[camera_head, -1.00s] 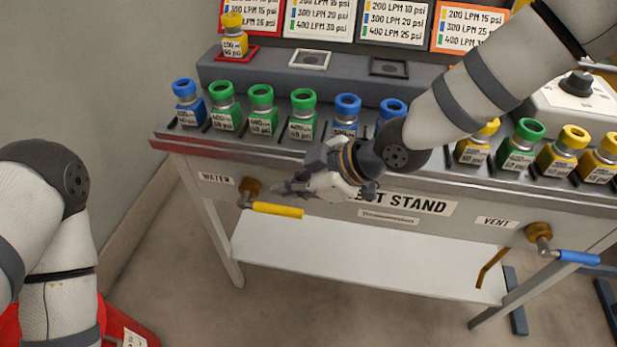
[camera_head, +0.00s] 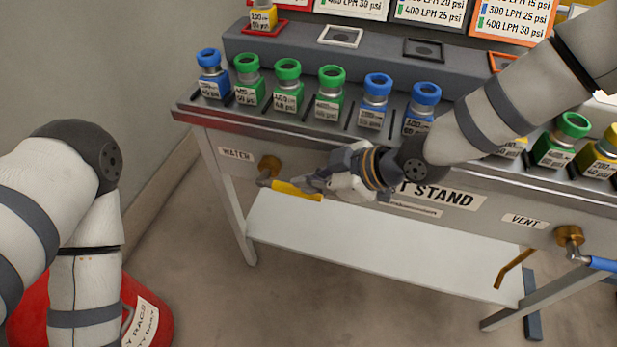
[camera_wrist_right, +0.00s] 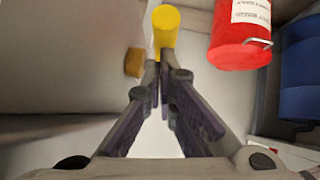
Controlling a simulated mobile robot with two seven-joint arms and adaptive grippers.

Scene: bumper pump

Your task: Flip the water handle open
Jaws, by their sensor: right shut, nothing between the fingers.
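The water handle (camera_head: 297,190) is a yellow lever on a brass valve (camera_head: 269,165) at the left of the stand's front, beside the WATER label (camera_head: 236,153). It points to the right, roughly level. My right gripper (camera_head: 308,182) is shut and empty at the handle's right part, partly covering it. In the right wrist view the yellow handle end (camera_wrist_right: 166,22) is just beyond the shut fingertips (camera_wrist_right: 161,60); I cannot tell whether they touch. The brass valve (camera_wrist_right: 135,62) is left of the fingers there. My left arm is at the left; its gripper is out of view.
Several bottles with blue, green and yellow caps stand on the stand's top (camera_head: 300,124). A red bin (camera_head: 150,310) stands on the floor at lower left. A white shelf (camera_head: 370,250) lies below.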

